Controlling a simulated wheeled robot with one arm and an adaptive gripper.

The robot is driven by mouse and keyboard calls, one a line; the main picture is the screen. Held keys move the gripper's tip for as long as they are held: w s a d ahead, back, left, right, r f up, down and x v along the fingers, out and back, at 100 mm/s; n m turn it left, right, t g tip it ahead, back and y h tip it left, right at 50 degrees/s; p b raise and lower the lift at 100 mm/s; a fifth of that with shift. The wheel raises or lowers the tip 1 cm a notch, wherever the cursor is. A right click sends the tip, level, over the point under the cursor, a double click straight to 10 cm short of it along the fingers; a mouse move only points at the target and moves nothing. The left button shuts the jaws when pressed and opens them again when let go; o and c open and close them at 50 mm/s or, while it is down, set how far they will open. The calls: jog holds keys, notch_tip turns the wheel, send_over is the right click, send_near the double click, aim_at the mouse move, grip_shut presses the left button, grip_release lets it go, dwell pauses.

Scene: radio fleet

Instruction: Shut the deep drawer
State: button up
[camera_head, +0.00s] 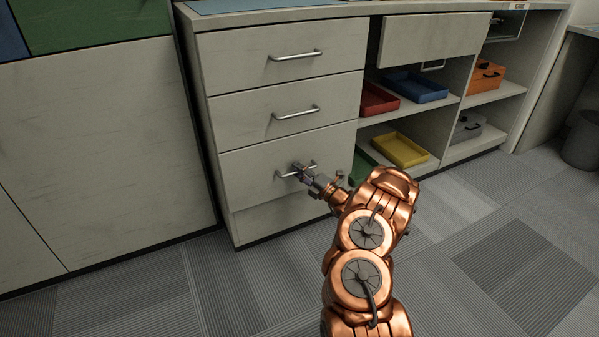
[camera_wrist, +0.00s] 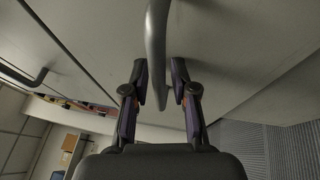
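The lowest drawer of the left stack, which looks like the deep drawer (camera_head: 250,168), has a pale grey front with a metal bar handle (camera_head: 283,176). Its front looks almost flush with the drawers above; I cannot tell whether a small gap is left. My gripper (camera_head: 303,172) is at this handle, hiding its middle. In the wrist view my gripper (camera_wrist: 159,82) has its two fingers apart, one on each side of the handle (camera_wrist: 157,35). A little space shows between the handle and each finger.
Two more drawers (camera_head: 240,61) with bar handles are above. To the right, a panel (camera_head: 425,40) stands forward above open shelves holding a red tray (camera_head: 377,100), blue tray (camera_head: 417,87), yellow tray (camera_head: 400,150) and orange box (camera_head: 486,76). Carpet floor (camera_head: 465,260) is clear at right.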

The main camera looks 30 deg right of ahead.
jog(key=shift+o, duration=0.3)
jog(key=shift+s, duration=0.1)
jog(key=v, duration=1.2)
